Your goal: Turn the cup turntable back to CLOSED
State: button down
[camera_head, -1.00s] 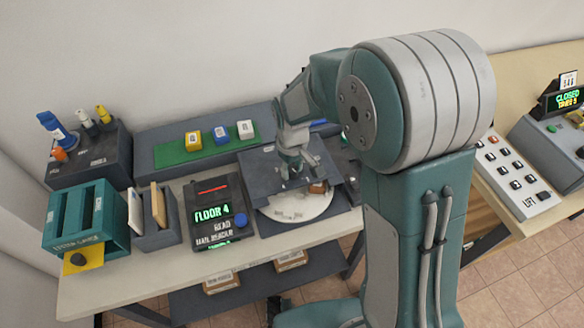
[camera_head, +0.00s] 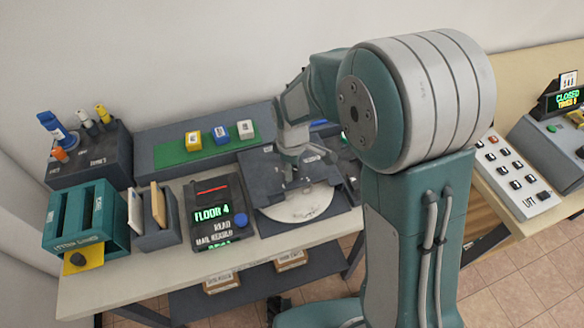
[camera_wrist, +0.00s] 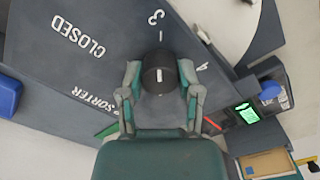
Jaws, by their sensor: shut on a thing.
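The cup turntable shows as a pale disc (camera_head: 307,206) under a dark sorter cover (camera_head: 262,176) on the table. In the wrist view part of the disc (camera_wrist: 215,25) is at the top right. A round black knob (camera_wrist: 160,66) with a white mark stands on the cover. The cover bears the words CLOSED and SORTER and the numbers 3 and 4. The knob's mark lies roughly in line with the tick by 3. My gripper (camera_wrist: 160,82) is shut on the knob, one finger at each side. In the head view my gripper (camera_head: 290,172) is over the cover, its fingertips hard to see.
Left of the sorter is a mail reader (camera_head: 216,212) showing FLOOR 4. Further left are a slotted holder (camera_head: 155,235) and a teal letter box (camera_head: 84,222). A green strip with several small boxes is behind. A lift button panel (camera_head: 512,175) is at the right.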

jog(key=shift+n, duration=8.2)
jog(key=shift+w+n, duration=0.1)
jog(key=shift+n, duration=0.3)
jog(key=shift+c, duration=1.5)
grip_release()
jog(key=shift+a, duration=0.1)
